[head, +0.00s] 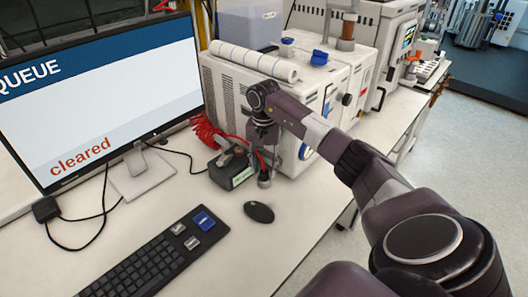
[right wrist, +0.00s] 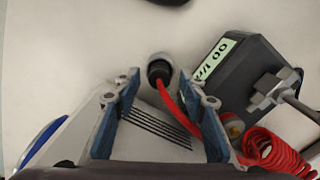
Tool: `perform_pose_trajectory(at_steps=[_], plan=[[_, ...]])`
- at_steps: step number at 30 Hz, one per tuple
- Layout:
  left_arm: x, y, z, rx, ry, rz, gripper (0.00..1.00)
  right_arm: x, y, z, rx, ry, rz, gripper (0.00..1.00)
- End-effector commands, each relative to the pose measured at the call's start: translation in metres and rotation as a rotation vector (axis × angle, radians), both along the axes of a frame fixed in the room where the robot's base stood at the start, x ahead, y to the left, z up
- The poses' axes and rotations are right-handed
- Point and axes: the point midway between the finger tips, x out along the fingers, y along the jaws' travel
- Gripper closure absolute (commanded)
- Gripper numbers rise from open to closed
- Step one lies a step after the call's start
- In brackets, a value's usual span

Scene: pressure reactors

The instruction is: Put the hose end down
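The hose end (head: 264,181) is a short grey and black fitting on the bench, just right of a black box, and looks about upright. In the right wrist view the hose end (right wrist: 159,66) lies just beyond the fingertips, centred between them. A red hose (right wrist: 172,100) runs from it to a red coil (right wrist: 275,155). My right gripper (head: 263,140) points down above the hose end. In the right wrist view its two blue-grey fingers (right wrist: 159,84) are spread apart with nothing pinched between them. My left gripper is out of view.
A mouse (head: 259,212), keyboard (head: 160,255) and monitor (head: 100,95) stand nearby. Bare bench lies right of the mouse.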

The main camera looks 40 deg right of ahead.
Motion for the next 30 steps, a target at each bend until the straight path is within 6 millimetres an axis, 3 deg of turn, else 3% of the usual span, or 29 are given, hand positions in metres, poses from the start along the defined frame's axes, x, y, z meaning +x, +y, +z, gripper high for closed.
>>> perform_pose_trajectory(at_steps=[9, 15, 21, 30], plan=[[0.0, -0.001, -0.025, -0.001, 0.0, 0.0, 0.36, 0.002, -0.002, 0.073, -0.004, -0.009, -0.001, 0.62], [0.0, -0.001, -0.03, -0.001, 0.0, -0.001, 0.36, 0.001, -0.001, 0.104, -0.002, -0.005, -0.001, 0.62], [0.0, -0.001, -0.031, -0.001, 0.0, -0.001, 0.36, 0.001, -0.001, 0.116, -0.002, -0.003, 0.0, 0.62], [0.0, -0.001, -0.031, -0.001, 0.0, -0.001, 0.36, 0.0, -0.001, 0.117, -0.002, -0.003, 0.0, 0.62]])
